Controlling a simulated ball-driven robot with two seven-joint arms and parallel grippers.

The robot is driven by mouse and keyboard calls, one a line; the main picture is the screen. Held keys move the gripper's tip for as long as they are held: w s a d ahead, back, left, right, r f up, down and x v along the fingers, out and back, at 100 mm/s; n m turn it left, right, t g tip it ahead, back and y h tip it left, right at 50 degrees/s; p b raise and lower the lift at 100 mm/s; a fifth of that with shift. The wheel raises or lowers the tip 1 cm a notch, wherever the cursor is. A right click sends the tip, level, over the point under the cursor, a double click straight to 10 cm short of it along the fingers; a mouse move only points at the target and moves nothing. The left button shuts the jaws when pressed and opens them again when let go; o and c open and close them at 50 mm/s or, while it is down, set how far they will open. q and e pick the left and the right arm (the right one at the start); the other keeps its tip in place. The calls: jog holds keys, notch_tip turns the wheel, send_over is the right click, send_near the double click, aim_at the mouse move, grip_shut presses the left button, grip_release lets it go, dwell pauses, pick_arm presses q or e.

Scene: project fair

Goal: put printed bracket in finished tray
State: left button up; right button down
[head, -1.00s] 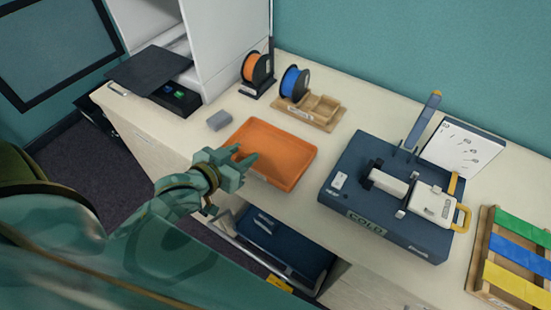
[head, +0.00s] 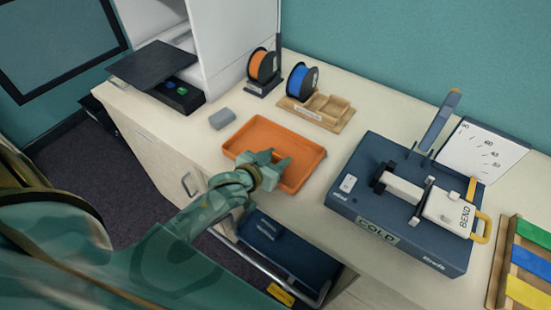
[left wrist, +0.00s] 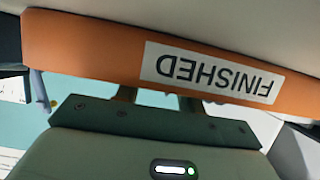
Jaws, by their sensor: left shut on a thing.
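The finished tray (head: 312,166) is a shallow orange tray on the bench, left of centre in the head view. Its front wall, with a white FINISHED label (left wrist: 215,76), shows upside down in the left wrist view. My left gripper (head: 278,163) is over the front part of the tray, its fingers reaching past the front wall. In the left wrist view the wall hides the fingertips. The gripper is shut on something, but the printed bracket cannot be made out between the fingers. My right gripper is not in view.
A grey block (head: 222,118) lies left of the tray. Behind are an orange spool (head: 263,66), a blue spool (head: 301,80) and a wooden holder (head: 322,110). A dark blue bending machine (head: 370,210) stands to the right. An open drawer (head: 272,245) is below the bench edge.

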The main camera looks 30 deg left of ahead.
pick_arm(q)
jog(key=shift+f, duration=0.1)
jog(key=o, duration=0.9)
jog(key=shift+o, duration=0.2)
jog(key=shift+r, duration=0.2)
jog(key=p+v, duration=0.2)
jog(key=v, duration=1)
jog(key=shift+s+p, duration=0.1)
jog(key=shift+p, duration=0.25)
